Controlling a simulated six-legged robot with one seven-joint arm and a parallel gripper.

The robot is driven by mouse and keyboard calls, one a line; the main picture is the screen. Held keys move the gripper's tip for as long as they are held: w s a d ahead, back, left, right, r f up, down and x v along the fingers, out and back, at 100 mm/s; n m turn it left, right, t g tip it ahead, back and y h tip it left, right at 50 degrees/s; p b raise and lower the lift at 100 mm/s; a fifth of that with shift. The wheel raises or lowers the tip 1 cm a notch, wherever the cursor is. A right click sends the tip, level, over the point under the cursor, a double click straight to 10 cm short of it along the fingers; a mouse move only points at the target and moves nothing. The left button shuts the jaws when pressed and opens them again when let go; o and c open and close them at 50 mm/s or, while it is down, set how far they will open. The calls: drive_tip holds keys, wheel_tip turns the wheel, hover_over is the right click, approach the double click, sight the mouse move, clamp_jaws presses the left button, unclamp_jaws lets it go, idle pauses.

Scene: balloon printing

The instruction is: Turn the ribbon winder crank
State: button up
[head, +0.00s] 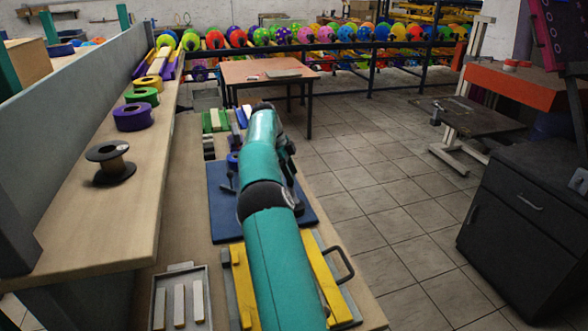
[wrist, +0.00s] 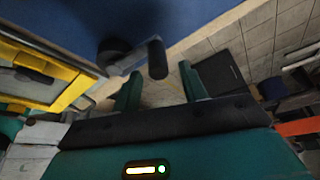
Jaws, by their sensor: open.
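In the wrist view the ribbon winder crank shows as a dark round hub (wrist: 113,49), a short grey metal arm and a black cylindrical handle (wrist: 157,59). It lies against the blue base board (wrist: 65,20), which also shows in the head view (head: 222,205). My gripper (wrist: 160,85) is open, with its two teal fingers apart. In the picture the handle lies between the finger lines, just above the fingertips. I see no clear contact, and the depth between them is hard to judge. In the head view my teal arm hides the crank and the gripper tips.
A yellow-railed frame with a black handle (head: 341,266) sits in front of the board. A grey tray (head: 190,299) with pale bars is at the lower left. A raised shelf holds a dark spool (head: 109,162) and ribbon rolls (head: 133,117). Open tiled floor lies right.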

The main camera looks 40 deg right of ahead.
drive_tip(key=s+a+r, duration=0.8)
drive_tip(key=s+r, duration=0.2)
drive_tip(key=s, duration=0.1)
drive_tip(key=shift+a+r, duration=0.35)
drive_tip(key=shift+a, duration=0.05)
drive_tip(key=shift+a, duration=0.1)
idle(0.6)
drive_tip(key=s+a+r+n+t+y, duration=0.1)
drive_tip(key=s+a+r+n+t, duration=0.15)
drive_tip(key=a+n, duration=0.7)
drive_tip(key=s+a+r+n+t+y, duration=0.1)
drive_tip(key=s+a+n+t, duration=0.4)
drive_tip(key=a, duration=0.7)
drive_tip(key=s+a+f+n+t, duration=0.2)
drive_tip(key=s+a+f+n, duration=0.1)
drive_tip(key=s+a+n, duration=0.7)
drive_tip(key=a+n, duration=0.4)
drive_tip(key=a, duration=0.1)
drive_tip(key=shift+s+a+f+y, duration=0.2)
drive_tip(key=shift+a+y, duration=0.1)
drive_tip(key=shift+y, duration=0.1)
